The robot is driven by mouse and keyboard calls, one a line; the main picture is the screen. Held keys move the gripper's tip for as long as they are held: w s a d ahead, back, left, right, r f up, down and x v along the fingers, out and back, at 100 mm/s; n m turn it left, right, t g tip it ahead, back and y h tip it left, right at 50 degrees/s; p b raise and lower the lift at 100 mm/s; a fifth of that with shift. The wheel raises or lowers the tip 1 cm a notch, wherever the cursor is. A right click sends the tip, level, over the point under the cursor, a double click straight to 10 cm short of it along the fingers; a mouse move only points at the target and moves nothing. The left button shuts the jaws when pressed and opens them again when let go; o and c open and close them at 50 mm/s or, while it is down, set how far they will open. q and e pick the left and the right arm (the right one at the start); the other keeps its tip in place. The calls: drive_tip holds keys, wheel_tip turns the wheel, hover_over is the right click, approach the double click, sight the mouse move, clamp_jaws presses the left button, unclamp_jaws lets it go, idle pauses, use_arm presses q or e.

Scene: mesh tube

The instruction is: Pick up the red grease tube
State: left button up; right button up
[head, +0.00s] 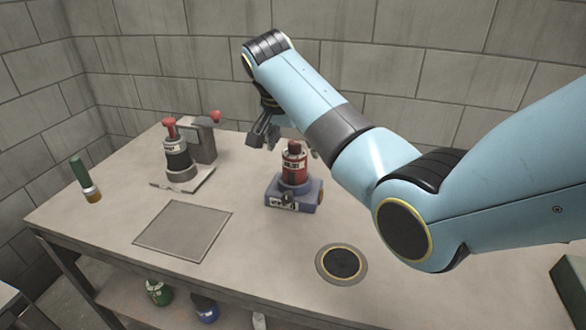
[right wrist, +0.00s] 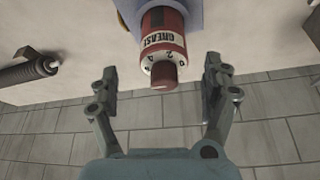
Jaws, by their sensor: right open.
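The red grease tube (head: 294,166) has a dark red cap and stands upright in a blue-grey holder (head: 281,192) on the table. In the right wrist view the tube (right wrist: 163,42) shows its "GREASE" label, and its cap points down the picture. My right gripper (head: 285,140) is behind the tube in the head view, with one finger to each side. In the right wrist view the gripper (right wrist: 162,90) is open, its fingers apart and the cap near the gap between them. It does not appear to touch the tube. My left gripper is not in view.
A flat grey plate (head: 183,230) and a round dark inset (head: 342,262) lie in front. Bottles stand on the lower shelf.

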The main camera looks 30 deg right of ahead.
sight(297, 156)
drive_tip(key=shift+w+d+f, duration=0.1)
drive_tip(key=shift+d+f, duration=0.05)
drive_tip(key=shift+f, duration=0.2)
drive_tip(key=x, duration=0.4)
drive_tip(key=shift+w+d+f, duration=0.15)
drive_tip(key=shift+w+d, duration=0.1)
drive_tip(key=shift+w, duration=0.1)
drive_tip(key=shift+w+d+f, duration=0.1)
drive_tip(key=shift+f, duration=0.15)
drive_tip(key=shift+c, duration=1.5)
drive_tip(key=c, duration=1.1)
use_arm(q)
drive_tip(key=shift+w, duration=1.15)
use_arm(e)
drive_tip(key=shift+r, duration=0.1)
